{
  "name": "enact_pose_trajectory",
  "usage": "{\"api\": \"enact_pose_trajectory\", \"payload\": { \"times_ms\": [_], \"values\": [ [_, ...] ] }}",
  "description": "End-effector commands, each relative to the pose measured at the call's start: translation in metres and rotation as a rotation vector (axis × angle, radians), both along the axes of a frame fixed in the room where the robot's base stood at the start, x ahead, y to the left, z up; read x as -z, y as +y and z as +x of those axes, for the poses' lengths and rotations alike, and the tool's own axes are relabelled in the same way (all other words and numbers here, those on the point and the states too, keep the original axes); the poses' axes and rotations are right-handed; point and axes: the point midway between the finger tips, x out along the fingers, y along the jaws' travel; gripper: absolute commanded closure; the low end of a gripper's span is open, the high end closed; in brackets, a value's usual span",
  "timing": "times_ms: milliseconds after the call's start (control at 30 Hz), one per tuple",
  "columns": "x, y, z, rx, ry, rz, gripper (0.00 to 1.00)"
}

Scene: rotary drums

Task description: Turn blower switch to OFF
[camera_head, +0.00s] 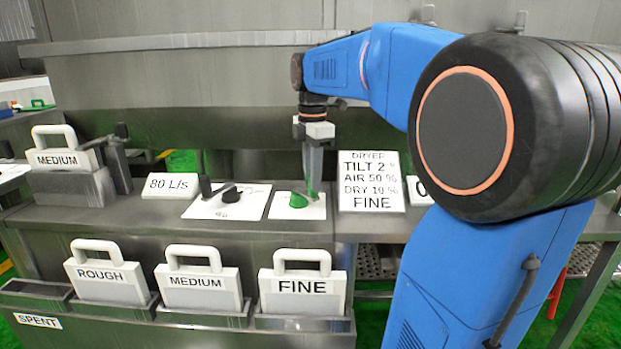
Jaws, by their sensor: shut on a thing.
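A green switch knob (298,200) sits on a small white plate (284,213) on the metal counter, near the middle of the view. My gripper (313,193) points straight down over the right part of this plate, shut on the green switch. The fingertips are small here, and the exact grip is hard to make out. Any ON or OFF lettering on the plate is too small to read, so I cannot tell which position the switch is in.
Left of it, a white plate (238,205) bears a black knob (231,193). Signs reading 80 L/s (171,186) and DRYER settings (370,182) flank the controls. ROUGH (107,273), MEDIUM (199,289) and FINE (303,288) handled panels stand in front. Another MEDIUM panel (66,158) stands left.

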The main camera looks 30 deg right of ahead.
Motion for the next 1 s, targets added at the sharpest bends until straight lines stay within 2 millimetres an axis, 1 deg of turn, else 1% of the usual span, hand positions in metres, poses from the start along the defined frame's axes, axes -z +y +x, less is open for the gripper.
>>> {"api": "enact_pose_trajectory", "payload": {
  "times_ms": [467, 500, 533, 567, 867, 1000],
  "values": [
    [-0.0006, -0.0012, 0.0004, -0.013, -0.002, -0.001, 1.00],
    [-0.0006, -0.0012, 0.0004, -0.013, -0.002, -0.001, 0.72],
    [-0.0006, -0.0012, 0.0004, -0.013, -0.002, -0.001, 0.65],
    [-0.0005, -0.0011, 0.0004, -0.013, -0.002, -0.001, 0.60],
    [-0.0010, -0.0009, 0.0004, -0.012, -0.001, 0.000, 0.60],
    [-0.0096, -0.0010, 0.0007, -0.012, -0.002, 0.000, 0.60]
  ]
}}
